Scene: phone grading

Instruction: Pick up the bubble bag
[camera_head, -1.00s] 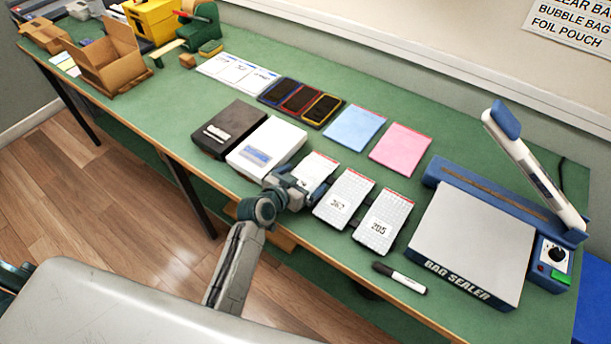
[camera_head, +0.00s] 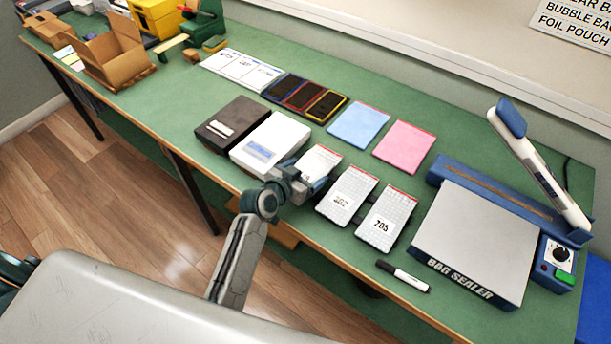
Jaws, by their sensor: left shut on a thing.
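Three whitish bags with red top edges and a fine bubble-like pattern lie in a row on the green table. The leftmost bubble bag (camera_head: 321,159) is partly hidden by my left gripper (camera_head: 312,187). My left gripper is shut on its near end, and the bag still looks flat at table level. The middle bag (camera_head: 350,187), labelled 202, lies just right of the gripper. The right bag (camera_head: 390,208) is labelled 205. My right gripper is not in view.
Beside the gripper are a white box (camera_head: 284,134) and a black box (camera_head: 232,121). Behind lie a blue sheet (camera_head: 358,125), a pink sheet (camera_head: 404,147) and dark phones (camera_head: 305,97). At right are a marker (camera_head: 403,276) and the bag sealer (camera_head: 475,240).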

